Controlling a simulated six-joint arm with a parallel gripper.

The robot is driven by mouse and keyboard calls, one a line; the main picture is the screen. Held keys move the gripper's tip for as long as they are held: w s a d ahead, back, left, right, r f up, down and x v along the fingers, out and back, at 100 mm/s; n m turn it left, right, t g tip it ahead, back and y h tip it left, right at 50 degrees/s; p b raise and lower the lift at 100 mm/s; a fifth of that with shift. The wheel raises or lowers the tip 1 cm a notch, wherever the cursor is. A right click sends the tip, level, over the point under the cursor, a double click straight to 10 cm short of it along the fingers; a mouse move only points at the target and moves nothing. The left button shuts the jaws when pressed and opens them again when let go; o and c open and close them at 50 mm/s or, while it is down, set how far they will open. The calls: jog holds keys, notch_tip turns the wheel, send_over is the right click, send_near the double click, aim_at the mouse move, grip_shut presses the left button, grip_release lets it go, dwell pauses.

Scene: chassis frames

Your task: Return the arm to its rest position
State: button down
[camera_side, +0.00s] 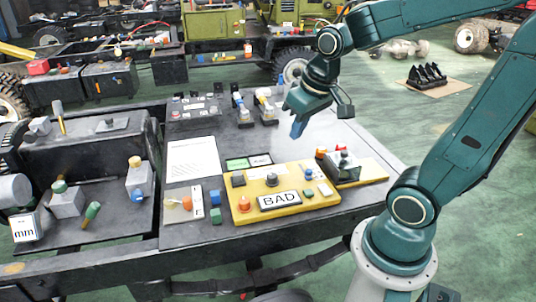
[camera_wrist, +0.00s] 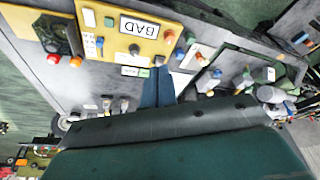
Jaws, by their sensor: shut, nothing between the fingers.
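My gripper (camera_side: 298,128) hangs above the table in the side view, with its blue fingertips pointing down behind the yellow panel. In the wrist view the blue fingers of my gripper (camera_wrist: 158,88) are together, with nothing between them. The yellow panel (camera_side: 320,200) lies on the grey table and bears a white label reading BAD (camera_side: 279,199), along with knobs and buttons. The panel also shows at the top of the wrist view (camera_wrist: 112,42). My gripper is apart from the panel and from the table top.
A white sheet (camera_side: 193,158) lies left of the panel. Blue and green blocks (camera_side: 215,205) sit near the panel's left end. Small fittings (camera_side: 243,112) stand at the table's back. A dark chassis with boxes and knobs (camera_side: 92,150) fills the left.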

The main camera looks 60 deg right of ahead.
jog(key=s+a+r+n+t, duration=0.1)
jog(key=s+a+r+n, duration=0.2)
jog(key=s+a, duration=0.3)
jog(key=shift+s+r+t+y, duration=0.4)
jog(key=shift+s+r, duration=0.5)
jog(key=shift+s, duration=0.1)
